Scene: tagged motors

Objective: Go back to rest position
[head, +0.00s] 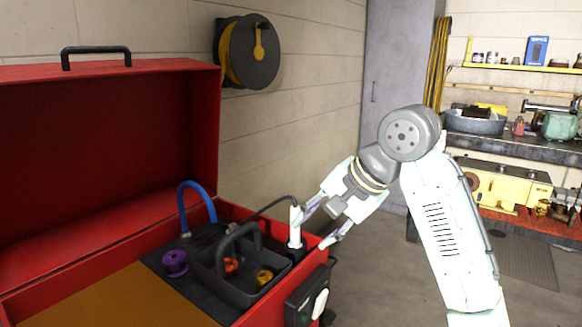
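My gripper (315,227) is at the right end of the red toolbox (60,278), with its two fingers spread apart and nothing seen between them. It points down and to the left. Its upper fingertip is close to a white upright cylinder (296,228) that stands in a black base inside the box; I cannot tell whether they touch. My arm is bent, with its elbow high and to the right.
The toolbox lid stands open. Inside are a black caddy (240,288) with orange and yellow parts, a purple spool (175,262) and a blue hose (199,195). A workbench (510,146) stands behind my arm. Open floor (370,285) lies right of the box.

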